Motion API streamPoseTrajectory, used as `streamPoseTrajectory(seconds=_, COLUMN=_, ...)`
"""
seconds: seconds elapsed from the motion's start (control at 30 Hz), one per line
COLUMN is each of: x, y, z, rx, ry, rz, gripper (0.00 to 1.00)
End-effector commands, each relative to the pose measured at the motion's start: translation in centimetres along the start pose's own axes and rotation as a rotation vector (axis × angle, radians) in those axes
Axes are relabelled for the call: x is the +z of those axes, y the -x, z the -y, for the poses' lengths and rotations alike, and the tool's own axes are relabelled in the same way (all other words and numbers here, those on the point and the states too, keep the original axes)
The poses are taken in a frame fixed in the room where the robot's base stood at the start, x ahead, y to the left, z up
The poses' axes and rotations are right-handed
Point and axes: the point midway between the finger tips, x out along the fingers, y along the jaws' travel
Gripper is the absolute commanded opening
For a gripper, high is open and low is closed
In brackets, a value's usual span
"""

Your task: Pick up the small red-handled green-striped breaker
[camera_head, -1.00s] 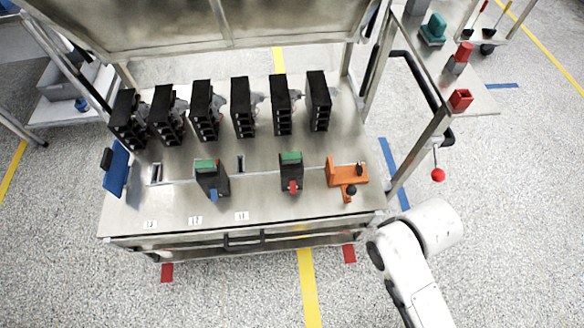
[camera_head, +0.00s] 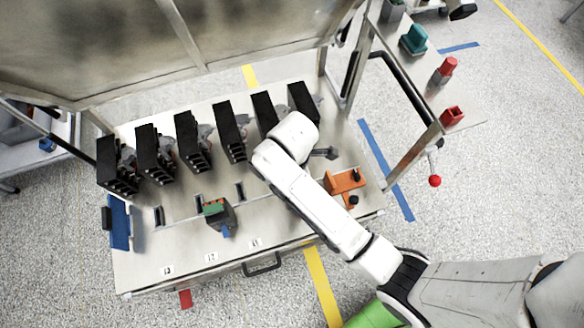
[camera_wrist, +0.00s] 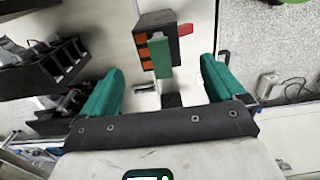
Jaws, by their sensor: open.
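The red-handled breaker (camera_wrist: 155,42) is a dark block with a green stripe, orange marks and a red handle (camera_wrist: 186,29) at the upper middle of the wrist view. My gripper (camera_wrist: 161,66) is open, with one green finger to each side of the breaker's near end. The fingers appear apart from it, and nothing is held. In the head view my arm covers this breaker and my gripper's fingers. A second green-topped breaker with a blue handle (camera_head: 218,214) stands on the bench to the left of my arm.
A row of black breaker modules (camera_head: 193,143) stands along the back of the metal bench (camera_head: 190,235). An orange fixture (camera_head: 345,183) sits on the right, close to my arm. A blue block (camera_head: 119,222) is at the left end. A frame post (camera_head: 413,160) rises at the right edge.

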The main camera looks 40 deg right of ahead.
Motion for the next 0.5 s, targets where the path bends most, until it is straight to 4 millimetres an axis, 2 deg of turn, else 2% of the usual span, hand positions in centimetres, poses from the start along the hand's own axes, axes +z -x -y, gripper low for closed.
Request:
streamPoseTrajectory(seconds=0.1, x=0.1, y=-1.8, z=0.0, rx=-0.002, ry=-0.002, rz=0.001, gripper=0.96)
streamPoseTrajectory(seconds=0.37, x=0.2, y=-3.5, z=0.0, rx=-0.001, ry=-0.004, rz=0.0, gripper=0.96)
streamPoseTrajectory(seconds=0.5, x=0.5, y=-5.6, z=-0.1, rx=-0.002, ry=-0.005, rz=0.001, gripper=0.96)
